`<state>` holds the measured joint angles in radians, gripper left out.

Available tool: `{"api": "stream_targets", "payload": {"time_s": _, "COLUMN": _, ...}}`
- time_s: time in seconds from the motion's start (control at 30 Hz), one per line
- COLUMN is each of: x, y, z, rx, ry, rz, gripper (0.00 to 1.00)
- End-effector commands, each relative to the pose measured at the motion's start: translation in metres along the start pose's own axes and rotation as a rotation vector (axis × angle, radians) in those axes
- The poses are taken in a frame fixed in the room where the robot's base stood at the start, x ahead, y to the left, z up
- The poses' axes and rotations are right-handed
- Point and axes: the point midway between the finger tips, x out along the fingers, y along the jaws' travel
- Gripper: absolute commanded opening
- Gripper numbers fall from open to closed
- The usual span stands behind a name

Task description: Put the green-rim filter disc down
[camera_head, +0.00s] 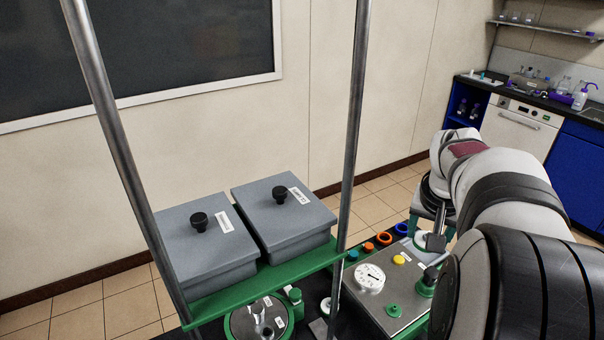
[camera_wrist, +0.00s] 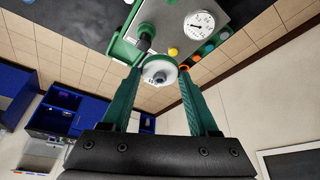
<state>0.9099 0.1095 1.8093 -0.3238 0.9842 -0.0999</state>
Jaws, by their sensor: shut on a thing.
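My gripper (camera_wrist: 160,72) has two long green fingers and is shut on a pale round disc (camera_wrist: 158,65) with a hollow-looking middle, seen between the fingertips in the wrist view. A little green shows along its edge, so I take it as the green-rim filter disc. In the head view my gripper (camera_head: 428,222) hangs at the far end of the grey device panel (camera_head: 375,305), with part of the pale disc (camera_head: 421,239) showing below the fingers. I cannot tell whether the disc touches anything beneath it.
The panel carries a white dial (camera_head: 369,278), a yellow cap (camera_head: 399,259) and a green knob (camera_head: 394,311). Two grey lidded boxes (camera_head: 285,215) sit on a green shelf between metal posts (camera_head: 352,130).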

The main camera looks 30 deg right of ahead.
Motion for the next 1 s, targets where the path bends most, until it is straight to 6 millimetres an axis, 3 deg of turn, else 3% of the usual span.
{"api": "stream_targets", "payload": {"time_s": 0.17, "x": 0.060, "y": 0.057, "z": -0.035, "rx": 0.002, "ry": -0.017, "rz": -0.005, "gripper": 0.09}}
{"api": "stream_targets", "payload": {"time_s": 0.3, "x": 0.115, "y": 0.121, "z": -0.052, "rx": 0.005, "ry": -0.013, "rz": -0.008, "gripper": 0.09}}
{"api": "stream_targets", "payload": {"time_s": 0.43, "x": 0.157, "y": 0.175, "z": -0.053, "rx": 0.008, "ry": -0.003, "rz": -0.004, "gripper": 0.09}}
{"api": "stream_targets", "payload": {"time_s": 0.57, "x": 0.178, "y": 0.205, "z": -0.051, "rx": 0.009, "ry": 0.006, "rz": 0.000, "gripper": 0.09}}
{"api": "stream_targets", "payload": {"time_s": 0.67, "x": 0.190, "y": 0.206, "z": -0.052, "rx": 0.005, "ry": 0.007, "rz": 0.002, "gripper": 0.09}}
{"api": "stream_targets", "payload": {"time_s": 1.0, "x": 0.264, "y": 0.132, "z": -0.085, "rx": 0.003, "ry": 0.007, "rz": 0.001, "gripper": 0.09}}
